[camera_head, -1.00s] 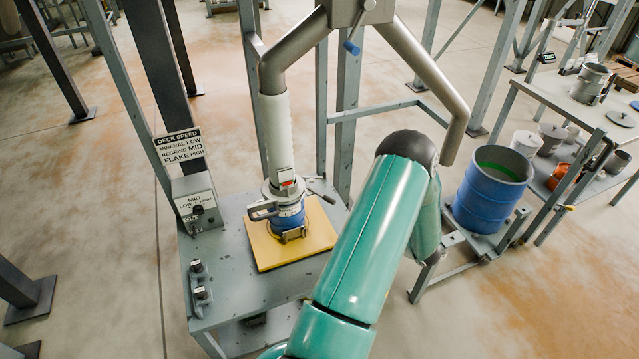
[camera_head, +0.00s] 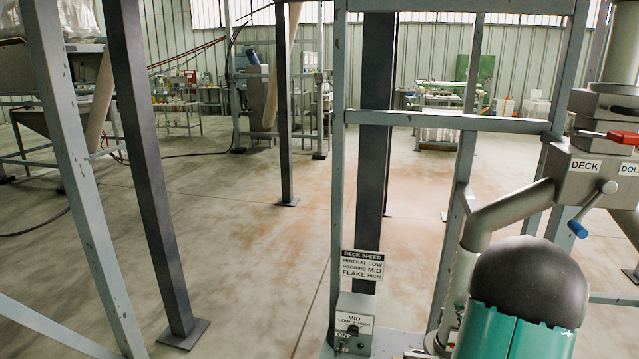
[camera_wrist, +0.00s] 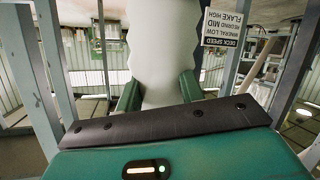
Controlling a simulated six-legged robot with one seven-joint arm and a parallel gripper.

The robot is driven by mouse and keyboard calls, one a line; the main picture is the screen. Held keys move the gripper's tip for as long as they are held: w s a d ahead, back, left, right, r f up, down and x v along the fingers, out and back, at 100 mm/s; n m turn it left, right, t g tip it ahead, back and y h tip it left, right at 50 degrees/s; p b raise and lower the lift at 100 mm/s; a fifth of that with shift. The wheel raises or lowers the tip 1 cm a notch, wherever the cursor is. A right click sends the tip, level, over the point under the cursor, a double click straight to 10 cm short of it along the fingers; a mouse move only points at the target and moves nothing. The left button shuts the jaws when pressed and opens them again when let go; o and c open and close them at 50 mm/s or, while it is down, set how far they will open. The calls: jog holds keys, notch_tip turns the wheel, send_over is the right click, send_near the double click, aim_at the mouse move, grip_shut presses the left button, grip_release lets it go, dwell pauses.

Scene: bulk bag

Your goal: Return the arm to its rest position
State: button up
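My arm (camera_head: 525,300) rises into the lower right of the head view, its dark rounded joint in front of the pipe stand. My gripper is hidden in the head view. In the wrist view my gripper (camera_wrist: 160,92) shows two green fingers standing apart, left and right. A pale white sleeve or pipe (camera_wrist: 165,45) shows between and beyond them. I cannot tell whether the fingers touch it. No loose object shows in the grip.
Open floor (camera_head: 240,250) lies left.

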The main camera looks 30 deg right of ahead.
jog(key=w+a+r+g, duration=0.1)
jog(key=w+a+r, duration=0.7)
jog(key=a+r, duration=0.15)
jog(key=w+a+r+g+y, duration=0.1)
jog(key=a+r, duration=0.1)
jog(key=a, duration=0.6)
jog(key=a+r+g, duration=0.1)
jog(key=a+r, duration=0.2)
jog(key=a, duration=0.6)
jog(key=s+a+n+g+y, duration=0.1)
jog(key=s+a+y, duration=0.1)
jog(key=s+a, duration=0.3)
jog(key=s+a+n+g+y, duration=0.1)
jog(key=s+a, duration=0.4)
jog(key=a, duration=0.8)
jog(key=s+a+n+g+y, duration=0.1)
jog(key=s+a+y, duration=0.2)
jog(key=a, duration=0.6)
jog(key=shift+s+f+g, duration=0.25)
jog(key=shift+s+g, duration=0.15)
jog(key=shift+s, duration=0.55)
